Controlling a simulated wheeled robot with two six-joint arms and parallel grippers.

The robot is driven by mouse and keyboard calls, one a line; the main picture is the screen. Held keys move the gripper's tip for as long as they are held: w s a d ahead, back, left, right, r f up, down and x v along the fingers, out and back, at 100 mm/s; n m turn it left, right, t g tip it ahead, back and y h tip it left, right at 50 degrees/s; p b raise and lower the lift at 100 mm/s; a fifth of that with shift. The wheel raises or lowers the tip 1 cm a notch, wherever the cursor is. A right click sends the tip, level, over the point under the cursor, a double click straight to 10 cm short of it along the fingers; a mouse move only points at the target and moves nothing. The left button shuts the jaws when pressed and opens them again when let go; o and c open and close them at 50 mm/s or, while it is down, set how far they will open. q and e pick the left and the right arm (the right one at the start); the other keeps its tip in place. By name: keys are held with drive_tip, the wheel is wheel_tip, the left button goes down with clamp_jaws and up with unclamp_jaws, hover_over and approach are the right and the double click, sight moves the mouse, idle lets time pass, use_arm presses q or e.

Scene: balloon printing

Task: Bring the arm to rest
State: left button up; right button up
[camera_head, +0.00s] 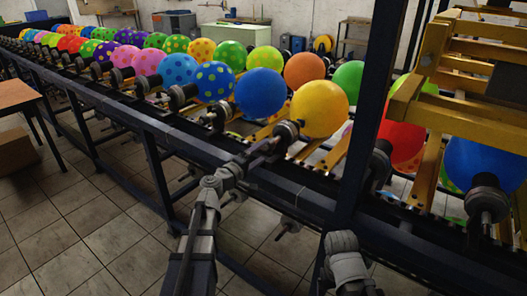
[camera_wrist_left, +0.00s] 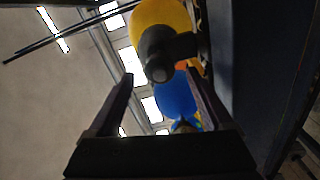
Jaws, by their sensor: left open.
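My left arm rises from the bottom of the head view. Its gripper (camera_head: 268,145) is beside the dark holder (camera_head: 288,131) of a plain yellow balloon (camera_head: 319,108) on the near side of the line. In the left wrist view the two fingers of the left gripper (camera_wrist_left: 159,77) stand apart. The yellow balloon (camera_wrist_left: 160,22) and its dark holder (camera_wrist_left: 163,52) appear beyond the fingertips, with a blue balloon (camera_wrist_left: 175,98) seen between the fingers. I cannot tell whether the gripper touches the holder. Part of my right arm shows at the bottom; its gripper is not seen.
The conveyor frame (camera_head: 150,121) carries a long row of balloons across the view. A dark upright post (camera_head: 372,110) stands right of the yellow balloon, with a yellow frame (camera_head: 470,122) beyond. An orange table (camera_head: 14,94) is at left. Tiled floor (camera_head: 70,225) lies open at lower left.

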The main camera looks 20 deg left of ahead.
sight(273, 143)
use_arm(q)
drive_tip(key=shift+w, duration=0.15)
drive_tip(key=shift+x, duration=3.85)
drive_tip(key=shift+w, duration=0.35)
drive_tip(key=shift+s+n, duration=0.3)
drive_tip(key=shift+n, duration=0.2)
drive_tip(key=shift+s+n, duration=0.1)
drive_tip(key=shift+n, duration=0.9)
drive_tip(key=n, duration=0.5)
drive_tip(key=shift+n, duration=0.4)
drive_tip(key=n, duration=0.4)
drive_tip(key=shift+r+n, duration=0.1)
drive_tip(key=shift+n, duration=0.3)
drive_tip(key=n, duration=0.4)
drive_tip(key=shift+a, duration=0.1)
